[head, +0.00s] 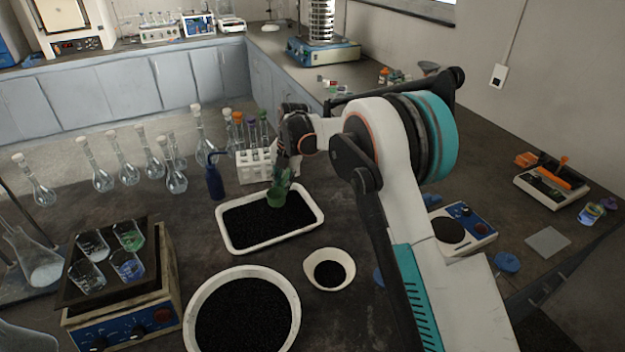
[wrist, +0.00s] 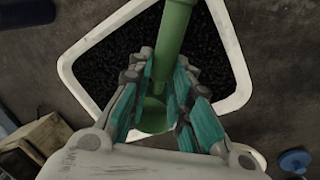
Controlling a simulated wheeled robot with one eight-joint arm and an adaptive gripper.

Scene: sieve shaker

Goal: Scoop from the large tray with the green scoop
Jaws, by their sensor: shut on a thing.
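The large tray (head: 225,237) is a white rectangular tray holding black granules, near the middle of the table. It also shows in the wrist view (wrist: 239,72). The green scoop (head: 277,196) is over the right part of the tray in the head view, its lower end at or close to the granules; I cannot tell whether it touches them. My gripper (wrist: 158,95) is shut on the green scoop, with teal finger pads on either side of it. In the wrist view the scoop's green shaft (wrist: 176,30) extends across the granules. The scoop's contents are not visible.
A round white bowl (head: 291,290) and a small white dish (head: 350,262), both holding black granules, stand in front of the tray. A blue bottle (head: 214,181) and a white tube rack (head: 253,170) stand behind it. A shaker with beakers (head: 120,290) is at left.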

